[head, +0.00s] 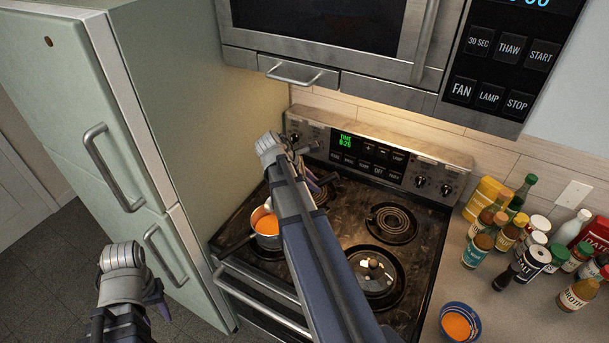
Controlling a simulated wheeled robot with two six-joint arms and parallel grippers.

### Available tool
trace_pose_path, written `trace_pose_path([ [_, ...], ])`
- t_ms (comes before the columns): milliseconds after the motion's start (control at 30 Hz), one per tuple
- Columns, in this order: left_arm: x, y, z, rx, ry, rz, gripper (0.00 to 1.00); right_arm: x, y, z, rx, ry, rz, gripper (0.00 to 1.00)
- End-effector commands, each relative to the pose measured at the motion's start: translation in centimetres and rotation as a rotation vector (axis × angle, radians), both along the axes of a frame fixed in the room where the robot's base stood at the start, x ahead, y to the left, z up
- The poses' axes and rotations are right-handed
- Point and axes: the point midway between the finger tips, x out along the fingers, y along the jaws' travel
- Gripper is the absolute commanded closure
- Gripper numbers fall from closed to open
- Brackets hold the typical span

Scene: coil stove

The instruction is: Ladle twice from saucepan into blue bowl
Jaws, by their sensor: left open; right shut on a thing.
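The saucepan (266,240) stands on the left front of the stove and holds orange soup. Its dark handle points to the lower left. A pale part of the ladle (268,205) shows at the pan's rim; the rest is hidden behind my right arm. My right gripper (316,184) is just right of and behind the pan, mostly covered by its own arm, and is shut on the ladle. The blue bowl (474,313) stands on the counter right of the stove with orange soup in it. My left gripper (158,298) is open and empty, in front of the fridge.
Several bottles and jars (531,262) crowd the right counter behind the bowl. The microwave (340,45) hangs above; the fridge (100,120) is at left.

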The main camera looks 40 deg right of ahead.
Motion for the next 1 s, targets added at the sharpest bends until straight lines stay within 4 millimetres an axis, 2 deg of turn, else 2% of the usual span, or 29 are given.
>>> trace_pose_path([
  [267,0.0,0.0,-0.4,0.0,0.0,0.0,0.55,0.1,0.1,-0.4,-0.001,0.0,0.0,1.0],
  [1000,0.0,0.0,-4.4,-0.001,-0.002,0.002,0.55,1.1,1.3,-4.4,-0.001,-0.001,0.001,1.0],
])
